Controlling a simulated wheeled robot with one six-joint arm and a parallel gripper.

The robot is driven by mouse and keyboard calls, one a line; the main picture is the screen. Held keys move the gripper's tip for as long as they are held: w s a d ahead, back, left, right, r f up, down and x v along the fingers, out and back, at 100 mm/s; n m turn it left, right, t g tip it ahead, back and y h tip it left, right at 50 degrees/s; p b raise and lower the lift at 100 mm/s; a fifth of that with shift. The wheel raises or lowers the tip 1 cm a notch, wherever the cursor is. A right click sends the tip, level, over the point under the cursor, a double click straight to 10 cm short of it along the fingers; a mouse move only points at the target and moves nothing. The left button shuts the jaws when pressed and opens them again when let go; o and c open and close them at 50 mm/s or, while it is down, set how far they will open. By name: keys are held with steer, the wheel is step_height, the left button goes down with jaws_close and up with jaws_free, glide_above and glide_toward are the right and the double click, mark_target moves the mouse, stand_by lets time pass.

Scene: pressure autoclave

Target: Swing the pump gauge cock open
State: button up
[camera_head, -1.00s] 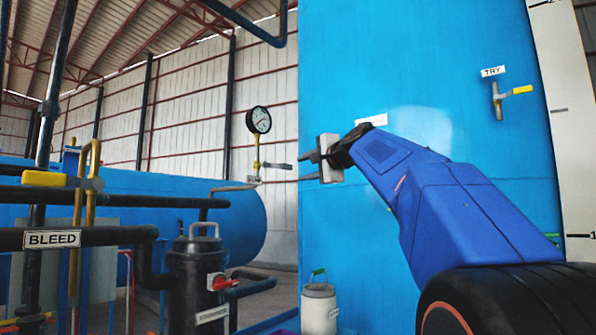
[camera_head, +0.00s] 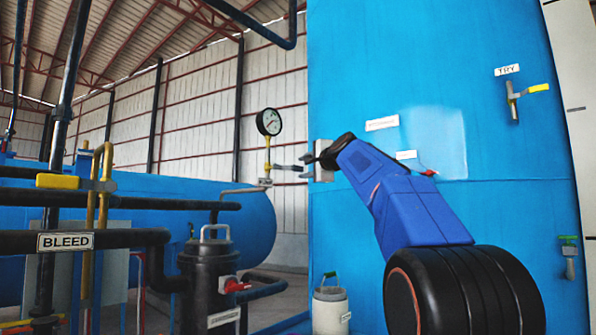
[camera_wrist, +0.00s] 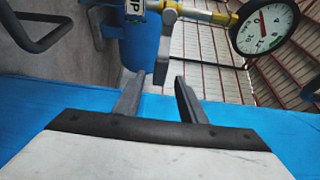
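The pump gauge (camera_head: 269,122), a round white dial with a black rim, stands on a yellow stem (camera_head: 267,158) left of the big blue vessel. The gauge cock's grey lever (camera_head: 287,167) sticks out to the right below it. In the wrist view the gauge (camera_wrist: 264,25) is at top right, and the lever (camera_wrist: 164,50) hangs from the yellow fitting (camera_wrist: 205,14). My gripper (camera_head: 303,167) is open, its fingers pointing left at the lever's end. In the wrist view my gripper (camera_wrist: 160,92) has the lever's end near its fingertips; contact cannot be told.
The blue vessel wall (camera_head: 480,110) is close behind my arm, with a TRY cock (camera_head: 515,98) at upper right. A BLEED pipe (camera_head: 110,238) and a yellow-handled valve (camera_head: 75,182) are at left. A black pump canister (camera_head: 208,275) and a pale bucket (camera_head: 331,308) stand below.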

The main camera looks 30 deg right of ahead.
mark_target(299, 169)
steer(key=shift+w+d, duration=0.15)
steer(key=shift+w, duration=2.5)
steer(key=shift+c, duration=0.7)
jaws_close()
